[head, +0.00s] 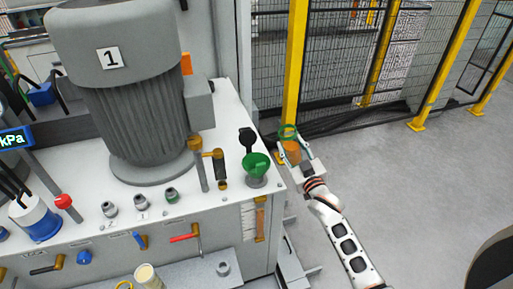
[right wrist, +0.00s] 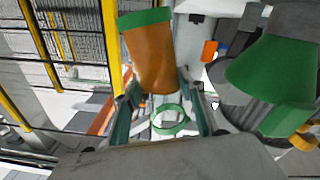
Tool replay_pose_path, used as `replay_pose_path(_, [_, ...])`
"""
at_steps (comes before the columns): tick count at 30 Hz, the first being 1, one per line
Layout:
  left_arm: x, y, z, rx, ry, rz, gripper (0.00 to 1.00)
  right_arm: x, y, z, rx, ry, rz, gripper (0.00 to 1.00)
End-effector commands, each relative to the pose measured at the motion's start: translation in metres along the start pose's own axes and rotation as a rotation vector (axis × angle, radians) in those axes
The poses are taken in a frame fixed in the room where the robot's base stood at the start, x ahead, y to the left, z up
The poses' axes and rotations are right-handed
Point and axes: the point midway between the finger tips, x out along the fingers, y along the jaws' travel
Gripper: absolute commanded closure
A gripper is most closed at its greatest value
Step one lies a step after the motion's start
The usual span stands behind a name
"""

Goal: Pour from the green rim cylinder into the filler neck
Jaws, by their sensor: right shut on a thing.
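The green rim cylinder is clear, with an amber fill (head: 291,153) and a green rim (head: 288,131) above it in the head view. My right gripper (head: 294,147) is shut on it, beyond the right edge of the machine top. In the right wrist view the amber part (right wrist: 155,60), a green band and a green ring (right wrist: 168,120) show between the fingers (right wrist: 160,108). A green funnel (head: 256,163) stands on the filler neck (head: 257,182), left of the cylinder and apart from it. The funnel also shows at right in the right wrist view (right wrist: 272,72). My left gripper is out of view.
A large grey motor (head: 130,115) marked 1 stands on the white machine top. A black cap (head: 247,137) and a brass valve (head: 207,160) are close to the funnel. A mesh fence with yellow posts (head: 294,65) is behind.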

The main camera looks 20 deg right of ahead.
Motion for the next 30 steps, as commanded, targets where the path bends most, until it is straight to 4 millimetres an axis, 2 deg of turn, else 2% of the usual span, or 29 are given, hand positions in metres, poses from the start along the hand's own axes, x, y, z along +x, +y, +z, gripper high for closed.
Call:
replay_pose_path(4, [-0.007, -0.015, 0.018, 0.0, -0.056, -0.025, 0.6, 0.001, 0.004, 0.005, 0.133, -0.021, 0.0, 0.93])
replay_pose_path(6, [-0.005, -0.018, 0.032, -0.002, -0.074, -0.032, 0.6, 0.001, 0.005, 0.008, 0.183, -0.026, 0.0, 0.93])
replay_pose_path(8, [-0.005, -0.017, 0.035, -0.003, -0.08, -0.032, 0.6, 0.001, 0.006, 0.009, 0.22, -0.032, 0.0, 0.93])
replay_pose_path(15, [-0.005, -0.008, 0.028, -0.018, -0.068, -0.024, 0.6, 0.002, 0.008, 0.007, 0.293, -0.043, 0.0, 0.93])
replay_pose_path(20, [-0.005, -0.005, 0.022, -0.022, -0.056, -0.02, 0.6, 0.003, 0.013, -0.009, 0.298, -0.043, -0.001, 0.93])
replay_pose_path(30, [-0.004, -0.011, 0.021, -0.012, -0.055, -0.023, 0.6, 0.004, 0.024, -0.042, 0.297, -0.043, 0.0, 0.93])
